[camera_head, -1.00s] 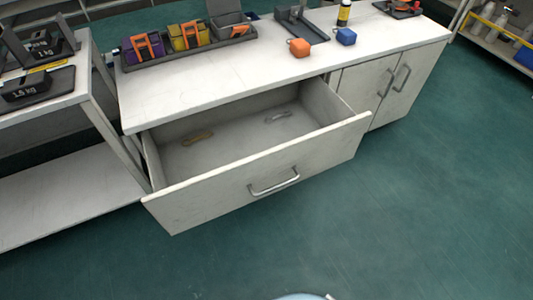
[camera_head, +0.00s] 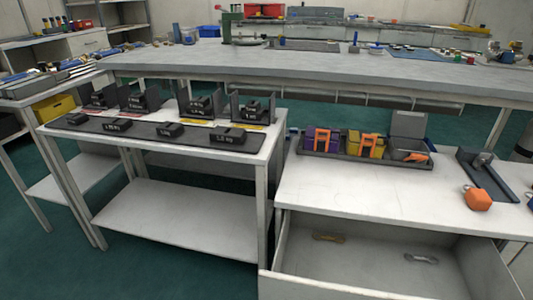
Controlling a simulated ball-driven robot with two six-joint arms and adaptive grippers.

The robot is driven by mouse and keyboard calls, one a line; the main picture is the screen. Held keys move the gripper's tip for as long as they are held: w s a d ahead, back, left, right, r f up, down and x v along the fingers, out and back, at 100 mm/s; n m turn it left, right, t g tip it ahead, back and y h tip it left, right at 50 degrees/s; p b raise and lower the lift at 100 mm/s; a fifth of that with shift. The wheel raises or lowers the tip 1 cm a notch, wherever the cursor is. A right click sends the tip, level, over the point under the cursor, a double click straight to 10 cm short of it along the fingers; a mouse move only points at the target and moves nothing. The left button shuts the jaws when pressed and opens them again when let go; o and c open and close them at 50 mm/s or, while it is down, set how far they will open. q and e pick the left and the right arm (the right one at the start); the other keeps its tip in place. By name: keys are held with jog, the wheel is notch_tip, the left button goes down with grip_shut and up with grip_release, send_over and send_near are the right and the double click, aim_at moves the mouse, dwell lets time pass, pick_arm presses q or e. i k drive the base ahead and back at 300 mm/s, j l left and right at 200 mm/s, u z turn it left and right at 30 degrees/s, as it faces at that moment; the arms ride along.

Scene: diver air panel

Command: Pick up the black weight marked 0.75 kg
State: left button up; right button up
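Several black weights stand on a white table at the left. A front row lies on a black mat (camera_head: 190,137): a small weight (camera_head: 76,118) at the left end, a flat one (camera_head: 116,125), another (camera_head: 168,131), and a larger one (camera_head: 229,136) at the right end. Behind them, more black weights sit in dark upright holders, including one at the left (camera_head: 97,99) and one at the right (camera_head: 252,111). The white markings are too small to read surely, so I cannot tell which is 0.75 kg. Neither gripper is in view.
The white table (camera_head: 170,215) has a lower shelf. To its right, a white cabinet has an open drawer (camera_head: 370,265) holding two small handle-like items. A long grey workbench (camera_head: 300,60) stands behind.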

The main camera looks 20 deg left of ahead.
aim_at(77, 119)
jog(key=u, duration=2.15)
jog(key=i+u, duration=0.15)
jog(key=u, duration=0.3)
jog(key=l+u, duration=0.1)
jog(key=u, duration=0.4)
jog(key=i+l+u, duration=0.1)
jog(key=u, duration=0.4)
jog(key=l+u, duration=0.1)
jog(key=u, duration=0.35)
jog(key=i+l+u, duration=0.1)
jog(key=u, duration=0.4)
jog(key=l+u, duration=0.3)
jog(key=l, duration=0.15)
jog(key=i+l+u, duration=0.1)
jog(key=l+u, duration=0.15)
jog(key=l, duration=0.25)
jog(key=l+z, duration=0.15)
jog(key=z, duration=0.2)
jog(key=l+z, duration=0.15)
jog(key=z, duration=0.25)
jog(key=l+z, duration=0.1)
jog(key=z, duration=0.25)
